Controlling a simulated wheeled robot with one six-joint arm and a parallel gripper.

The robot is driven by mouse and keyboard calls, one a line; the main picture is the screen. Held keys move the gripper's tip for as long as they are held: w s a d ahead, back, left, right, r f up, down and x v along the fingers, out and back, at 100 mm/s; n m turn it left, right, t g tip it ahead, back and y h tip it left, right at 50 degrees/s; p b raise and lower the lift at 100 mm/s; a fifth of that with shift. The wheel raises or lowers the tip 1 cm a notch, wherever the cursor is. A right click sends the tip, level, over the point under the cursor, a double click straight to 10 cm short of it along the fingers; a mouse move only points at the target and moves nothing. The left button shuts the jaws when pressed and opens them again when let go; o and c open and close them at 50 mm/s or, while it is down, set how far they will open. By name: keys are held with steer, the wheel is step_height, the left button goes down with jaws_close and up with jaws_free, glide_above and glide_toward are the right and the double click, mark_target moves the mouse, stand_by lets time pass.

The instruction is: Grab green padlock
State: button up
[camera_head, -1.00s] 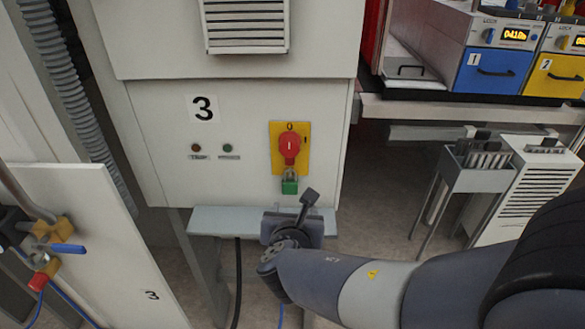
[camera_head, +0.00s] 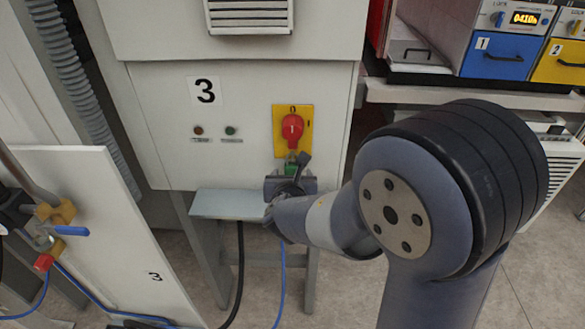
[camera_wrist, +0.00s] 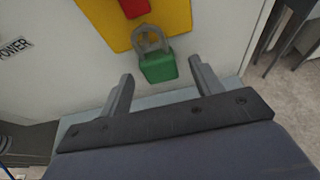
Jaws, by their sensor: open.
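The green padlock (camera_wrist: 158,67) hangs by its grey shackle below the red switch (camera_wrist: 134,7) on the yellow plate (camera_wrist: 170,15) of the cabinet front. In the head view the padlock (camera_head: 291,169) is partly hidden behind my gripper (camera_head: 292,175). In the wrist view my gripper (camera_wrist: 160,82) is open, with nothing between its two fingers. The padlock body lies just beyond the fingertips, roughly centred between them in the picture; I cannot tell the exact distance.
A grey shelf (camera_head: 228,204) juts out below the cabinet panel (camera_head: 165,160). A white board (camera_head: 95,230) with a valve stands at the left. Blue and yellow units (camera_head: 497,55) sit on a bench at the right. Cables hang below the shelf.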

steer(key=shift+w+f, duration=0.25)
steer(key=shift+w, duration=0.45)
steer(key=c, duration=1.1)
